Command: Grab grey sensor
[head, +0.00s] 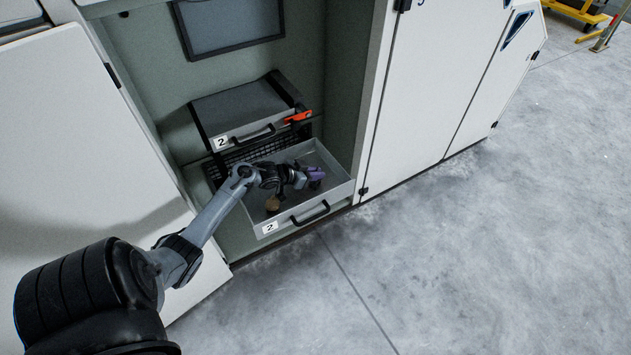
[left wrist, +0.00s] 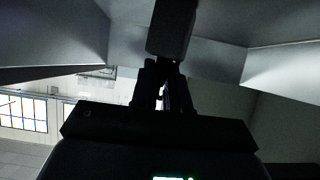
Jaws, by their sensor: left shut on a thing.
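My left gripper (head: 291,178) reaches into the open lower drawer (head: 341,190). In the left wrist view, the fingers (left wrist: 161,85) are shut on a dark, block-shaped thing, which I take to be the grey sensor (left wrist: 172,30). It is in deep shade there, so its colour is hard to tell. In the head view, the gripper and wrist mostly hide it. Whether it touches the drawer floor cannot be told. My right gripper is not in view.
A purple thing (head: 316,173) lies just right of the gripper, and a brown thing (head: 272,203) lies below it in the drawer. An upper drawer (head: 240,105) labelled 2 has an orange-red thing (head: 298,116) at its right corner. Open floor (head: 470,250) spreads right.

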